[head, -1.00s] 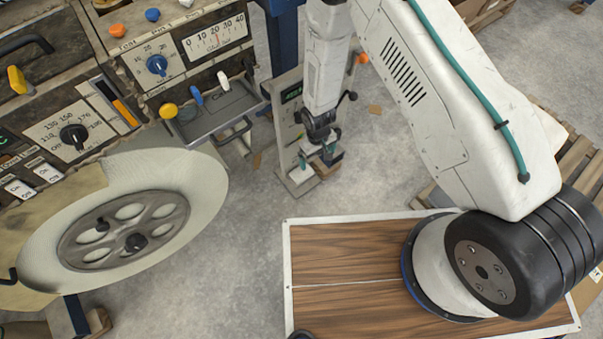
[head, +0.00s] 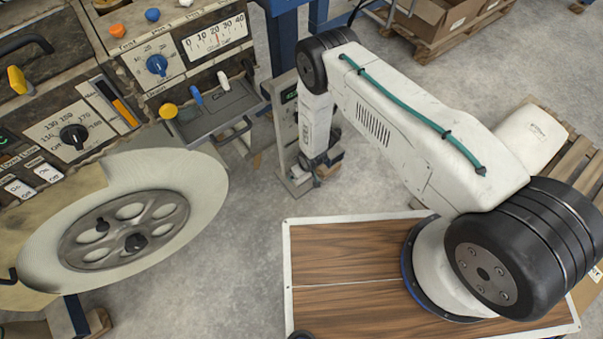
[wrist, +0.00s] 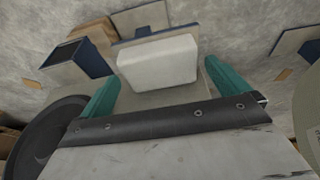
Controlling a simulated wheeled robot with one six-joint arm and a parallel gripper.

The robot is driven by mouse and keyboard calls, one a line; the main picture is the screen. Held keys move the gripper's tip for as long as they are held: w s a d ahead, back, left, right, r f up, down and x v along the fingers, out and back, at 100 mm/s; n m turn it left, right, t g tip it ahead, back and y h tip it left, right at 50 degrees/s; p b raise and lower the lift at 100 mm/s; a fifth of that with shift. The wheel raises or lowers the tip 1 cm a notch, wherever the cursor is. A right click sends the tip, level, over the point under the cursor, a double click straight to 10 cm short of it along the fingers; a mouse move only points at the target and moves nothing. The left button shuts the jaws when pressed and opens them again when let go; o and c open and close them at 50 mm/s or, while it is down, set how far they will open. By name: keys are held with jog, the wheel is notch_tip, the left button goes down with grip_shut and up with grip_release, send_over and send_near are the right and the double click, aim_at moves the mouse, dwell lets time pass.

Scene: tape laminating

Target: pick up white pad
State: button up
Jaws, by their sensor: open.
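The white pad (wrist: 158,60) is a pale block with rounded edges, in the upper middle of the wrist view. It seems to rest on a grey plate or stand (wrist: 165,96). My gripper (wrist: 162,72) is open, with one teal finger on the left of the pad and one on the right. A gap shows between each finger and the pad, and how far ahead the pad lies is hard to tell. In the head view the end of my arm is beside a grey scale-like stand (head: 297,182). I cannot make out the pad there.
A large machine with knobs, levers and a pale roll (head: 205,190) fills the left of the head view. A wooden-topped table (head: 340,310) is at the bottom. In the wrist view, a dark blue bin (wrist: 82,57) and brown cardboard (wrist: 93,32) stand left of the pad.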

jog(key=shift+w+f, duration=0.1)
jog(key=shift+f, duration=0.35)
jog(key=shift+c, duration=0.3)
jog(key=c, duration=0.8)
jog(key=shift+c, duration=0.2)
jog(key=shift+a+r, duration=0.1)
jog(key=shift+r, duration=0.05)
jog(key=shift+r, duration=0.55)
notch_tip(320, 180, up, 2)
jog(key=shift+w+r, duration=0.1)
jog(key=s+d, duration=0.2)
jog(key=s, duration=0.5)
jog(key=s+d+r, duration=0.1)
jog(key=s+d, duration=0.1)
jog(key=s, duration=0.6)
jog(key=shift+s+d+r, duration=0.25)
jog(key=shift+d, duration=0.1)
